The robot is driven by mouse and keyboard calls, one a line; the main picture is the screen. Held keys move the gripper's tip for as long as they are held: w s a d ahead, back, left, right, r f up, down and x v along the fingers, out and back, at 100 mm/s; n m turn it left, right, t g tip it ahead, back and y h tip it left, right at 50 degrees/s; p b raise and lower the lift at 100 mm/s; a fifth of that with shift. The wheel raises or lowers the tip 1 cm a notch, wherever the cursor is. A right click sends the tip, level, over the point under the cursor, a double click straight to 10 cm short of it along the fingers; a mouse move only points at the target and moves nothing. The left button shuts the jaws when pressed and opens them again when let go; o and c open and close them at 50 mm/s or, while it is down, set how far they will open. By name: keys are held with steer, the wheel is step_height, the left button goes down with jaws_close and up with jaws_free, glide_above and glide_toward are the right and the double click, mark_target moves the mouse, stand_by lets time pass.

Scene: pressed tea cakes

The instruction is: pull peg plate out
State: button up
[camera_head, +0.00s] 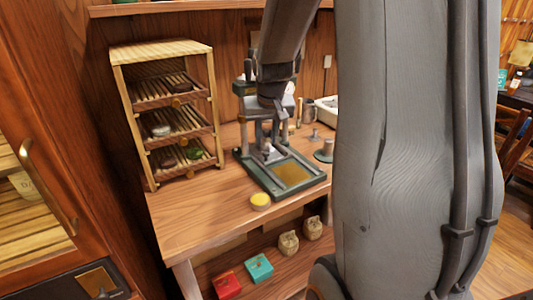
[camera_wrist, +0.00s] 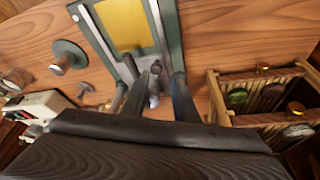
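A dark green frame (camera_head: 255,180) with pale rails lies on the wooden counter, with a yellow panel (camera_head: 293,172) at its near right end. The frame (camera_wrist: 91,30) and yellow panel (camera_wrist: 123,22) also show at the top of the wrist view. A small grey upright peg (camera_wrist: 155,78) stands at the frame's inner end; I take it to be on the peg plate, whose outline I cannot make out. My gripper (camera_wrist: 156,88) points down over this end, its two dark fingers apart on either side of the peg. Contact with the peg is not visible.
A wooden rack (camera_head: 162,47) with drawers stands left of the frame. The counter's front left is clear.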

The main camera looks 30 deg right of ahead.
mark_target(266, 152)
steer(key=shift+w+d+p+x, duration=0.15)
steer(key=shift+p+x, duration=0.1)
steer(key=shift+x, duration=1.1)
steer(key=shift+w+d+p+x, duration=0.1)
steer(key=shift+d+p+x, duration=0.1)
steer(key=shift+x, duration=1.1)
steer(key=shift+w+d+p+x, duration=0.1)
steer(key=shift+p+x, duration=0.15)
steer(key=shift+x, duration=1.1)
steer(key=shift+s+r, duration=0.1)
steer(key=shift+r, duration=0.1)
jaws_close()
